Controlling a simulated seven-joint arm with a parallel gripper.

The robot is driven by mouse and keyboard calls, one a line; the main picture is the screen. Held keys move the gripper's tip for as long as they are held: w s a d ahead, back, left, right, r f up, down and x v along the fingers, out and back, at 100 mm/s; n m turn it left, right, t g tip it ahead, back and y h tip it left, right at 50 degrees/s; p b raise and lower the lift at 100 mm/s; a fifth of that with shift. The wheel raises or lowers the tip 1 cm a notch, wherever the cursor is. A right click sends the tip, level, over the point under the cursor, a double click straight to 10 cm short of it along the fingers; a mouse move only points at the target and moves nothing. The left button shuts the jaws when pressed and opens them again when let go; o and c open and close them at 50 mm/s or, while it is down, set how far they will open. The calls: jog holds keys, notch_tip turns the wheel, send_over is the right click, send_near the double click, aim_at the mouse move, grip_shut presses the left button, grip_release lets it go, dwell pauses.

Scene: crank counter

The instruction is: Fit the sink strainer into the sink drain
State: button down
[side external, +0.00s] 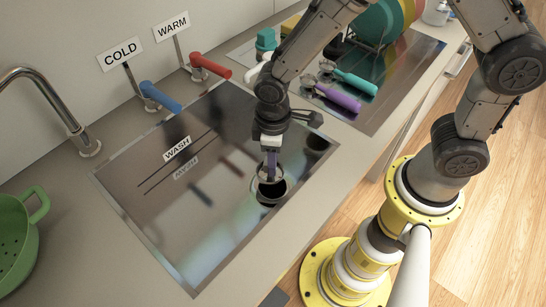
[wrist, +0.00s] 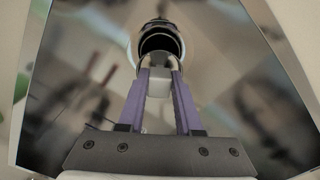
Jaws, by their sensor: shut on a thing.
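The sink strainer (side external: 270,174), a small round metallic piece, hangs below my gripper (side external: 271,160) in the side view. My gripper points down, with its purple fingers shut on the strainer. In the wrist view, the fingers of my gripper (wrist: 159,78) close around a pale stem, and the strainer's rim (wrist: 158,64) shows at their tips. The sink drain (side external: 270,194), a dark round opening with a light rim, lies just below the strainer in the side view. It shows beyond the fingertips in the wrist view (wrist: 160,42). I cannot tell whether strainer and drain touch.
The glossy sink (side external: 185,215) mirrors things around it. Blue (side external: 160,97) and red (side external: 210,66) tap handles stand behind it. A faucet (side external: 50,105) and green colander (side external: 20,235) are at left. Purple (side external: 337,97) and teal (side external: 350,78) scoops lie on the right tray.

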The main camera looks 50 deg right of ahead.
jog(key=n, duration=0.5)
jog(key=shift+s+d+r, duration=0.1)
jog(key=shift+s+d, duration=0.1)
jog(key=shift+d, duration=0.15)
jog(key=shift+f, duration=2.1)
jog(key=shift+f, duration=1.45)
jog(key=c, duration=0.5)
grip_release()
jog(key=shift+r, duration=0.1)
